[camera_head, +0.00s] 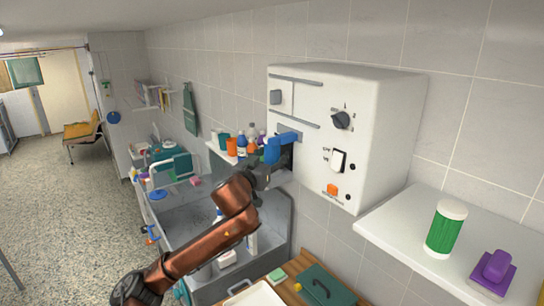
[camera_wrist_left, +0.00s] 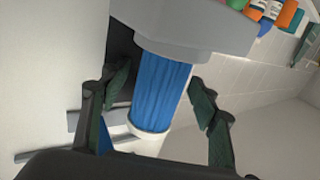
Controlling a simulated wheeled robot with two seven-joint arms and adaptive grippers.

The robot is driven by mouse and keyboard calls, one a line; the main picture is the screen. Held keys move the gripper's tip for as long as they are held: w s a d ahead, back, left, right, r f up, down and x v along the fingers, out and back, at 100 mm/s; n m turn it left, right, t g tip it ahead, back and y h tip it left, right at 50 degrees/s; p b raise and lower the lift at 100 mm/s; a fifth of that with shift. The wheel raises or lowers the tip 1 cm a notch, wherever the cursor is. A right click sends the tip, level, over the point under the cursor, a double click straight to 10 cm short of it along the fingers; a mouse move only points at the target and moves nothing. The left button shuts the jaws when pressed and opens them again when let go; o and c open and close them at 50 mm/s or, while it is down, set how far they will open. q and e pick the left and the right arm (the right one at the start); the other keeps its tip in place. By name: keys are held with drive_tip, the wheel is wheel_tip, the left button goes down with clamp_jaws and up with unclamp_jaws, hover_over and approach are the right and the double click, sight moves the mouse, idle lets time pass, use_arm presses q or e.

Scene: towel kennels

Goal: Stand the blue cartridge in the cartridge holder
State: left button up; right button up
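The blue cartridge (camera_head: 271,152) is upright at the front of the white wall unit (camera_head: 385,130). In the left wrist view, which is upside down, the ribbed blue cartridge (camera_wrist_left: 162,88) has a pale end ring, and its other end sits in a grey holder (camera_wrist_left: 195,32). Its seated end is hidden by the holder's wall. My left gripper (camera_wrist_left: 160,82) has one finger on each side of the cartridge, with slight gaps visible, and looks open. In the head view the left gripper (camera_head: 265,170) is just below the cartridge. My right gripper is not in view.
A blue lever (camera_head: 290,136) is close behind the cartridge. The unit has a black knob (camera_head: 342,120) and an orange button (camera_head: 332,190). Several bottles stand left of the unit, above a grey sink (camera_head: 275,235).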

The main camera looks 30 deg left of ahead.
use_arm(q)
drive_tip(key=shift+s, duration=0.15)
drive_tip(key=s+d, duration=0.1)
drive_tip(key=s, duration=1)
drive_tip(key=shift+s+d, duration=0.3)
drive_tip(key=shift+s, duration=0.05)
